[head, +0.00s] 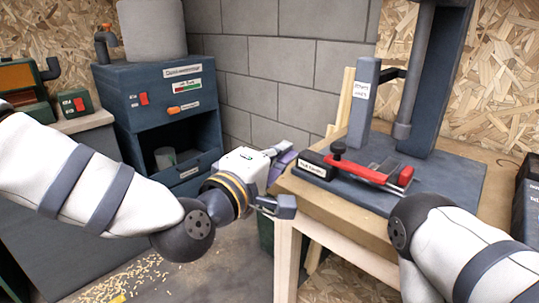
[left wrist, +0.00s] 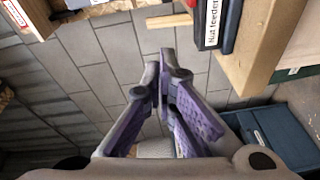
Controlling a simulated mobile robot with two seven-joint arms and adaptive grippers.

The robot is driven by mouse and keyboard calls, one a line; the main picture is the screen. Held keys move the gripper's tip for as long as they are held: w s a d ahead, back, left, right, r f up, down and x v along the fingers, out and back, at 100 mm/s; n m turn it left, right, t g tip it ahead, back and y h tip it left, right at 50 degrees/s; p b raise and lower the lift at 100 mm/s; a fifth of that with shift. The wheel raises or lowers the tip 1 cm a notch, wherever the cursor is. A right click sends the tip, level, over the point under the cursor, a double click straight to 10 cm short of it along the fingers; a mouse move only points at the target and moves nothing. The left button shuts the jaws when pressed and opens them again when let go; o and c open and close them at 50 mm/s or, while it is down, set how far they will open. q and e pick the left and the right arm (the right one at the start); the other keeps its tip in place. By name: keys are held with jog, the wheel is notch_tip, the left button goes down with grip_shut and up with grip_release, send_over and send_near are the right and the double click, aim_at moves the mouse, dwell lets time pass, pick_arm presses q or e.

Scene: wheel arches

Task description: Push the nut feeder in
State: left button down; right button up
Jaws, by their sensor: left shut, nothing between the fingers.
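The nut feeder (head: 318,165) is a black block with a white label, on the left edge of the dark base plate of a press. A red slide (head: 365,172) with a black knob lies to its right. In the left wrist view the labelled block (left wrist: 211,22) shows at the top, right of centre. My left gripper (head: 286,158) is left of the nut feeder, beside the bench edge, apart from it. Its purple-padded fingers (left wrist: 163,75) are together and empty. My right forearm shows at lower right; its gripper is out of view.
The press column (head: 428,80) and a labelled post (head: 361,105) rise behind the slide. The wooden bench (head: 330,222) carries the press. A dark blue cabinet (head: 155,90) stands at left, with a block wall (head: 270,70) behind. Wood shavings lie on the floor.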

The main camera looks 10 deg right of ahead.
pick_arm(q)
jog(key=v, duration=0.3)
jog(key=shift+w+a, duration=0.1)
pick_arm(e)
jog(key=shift+w+r, duration=0.1)
jog(key=shift+w, duration=0.05)
jog(key=shift+a, duration=0.1)
